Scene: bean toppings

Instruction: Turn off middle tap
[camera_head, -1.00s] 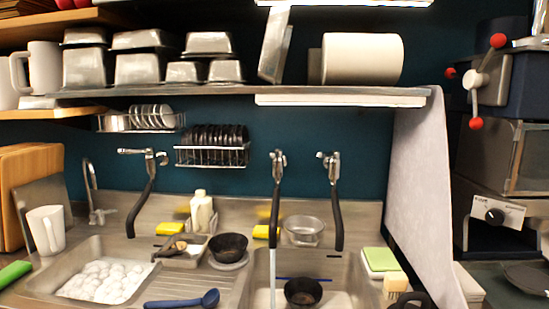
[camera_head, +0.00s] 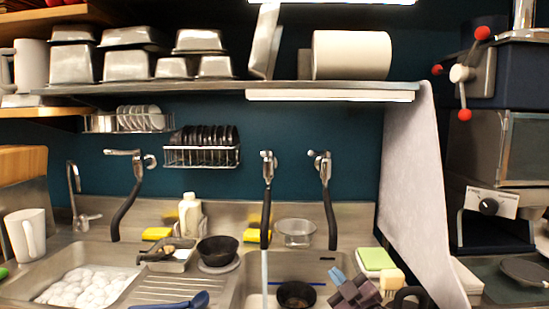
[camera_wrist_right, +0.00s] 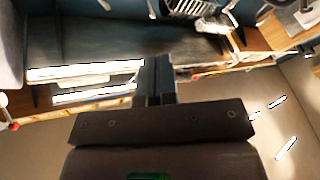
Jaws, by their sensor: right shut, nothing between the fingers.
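Three metal taps with black hoses are mounted on the blue wall above the sinks. The middle tap (camera_head: 267,158) hangs over the right sink, and a thin stream of water (camera_head: 264,275) runs from its hose (camera_head: 265,218). The left tap (camera_head: 124,152) and the right tap (camera_head: 322,166) show no water. My right gripper (camera_head: 337,276) is low at the right sink's right side, below and to the right of the middle tap, apart from it. Its fingers are shut and empty, also in the right wrist view (camera_wrist_right: 156,75). My left gripper is not in view.
A black bowl (camera_head: 296,295) sits in the right sink (camera_head: 240,285). Green and yellow sponges (camera_head: 375,259) lie right of the sink. A shelf (camera_head: 200,86) runs above the taps. A white panel (camera_head: 413,180) closes the right side.

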